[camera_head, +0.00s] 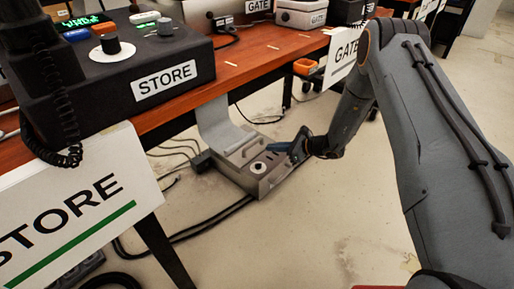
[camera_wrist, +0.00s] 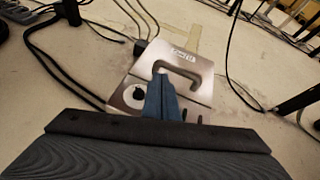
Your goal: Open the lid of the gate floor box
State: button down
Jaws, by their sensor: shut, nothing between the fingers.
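The grey metal floor box (camera_head: 272,181) sits on the floor below the desk edge. Its top carries a bar handle and a round white-rimmed fitting (camera_head: 257,167). In the wrist view, the lid (camera_wrist: 145,63) bears a small label, too small to read surely, and an arched handle (camera_wrist: 197,73). My gripper (camera_head: 294,151) is at the box's right side in the head view. Its blue fingers (camera_wrist: 164,80) are shut and empty, tips at the handle's opening. I cannot tell whether they touch the handle. The lid looks flat in the wrist view; any small gap is unclear.
A desk (camera_head: 225,65) with a STORE phone console (camera_head: 135,75) stands over the box. A STORE sign (camera_head: 75,215) hangs at front left, a GATE sign (camera_head: 342,58) farther right. Cables (camera_head: 205,225) lie left of the box. A grey panel (camera_head: 215,122) rises behind it.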

aim_at(263, 152)
jog(key=w+f+m+t, duration=0.1)
jog(key=w+d+f+m, duration=0.1)
jog(key=f, duration=0.1)
jog(key=w+d+f+m+t, duration=0.1)
jog(key=f, duration=0.1)
jog(key=shift+w+d+t, duration=0.1)
jog(key=shift+w+t, duration=0.2)
jog(key=shift+w+d+f+m+h, duration=0.1)
jog(key=shift+w+f+m+h, duration=0.15)
jog(key=shift+m+h, duration=0.05)
jog(key=shift+w+f, duration=0.15)
jog(key=shift+f, duration=0.05)
jog(key=b+x, duration=0.5)
jog(key=x, duration=0.4)
jog(key=shift+w+a+r, duration=0.1)
jog(key=shift+w+a, duration=0.1)
jog(key=shift+a, duration=0.05)
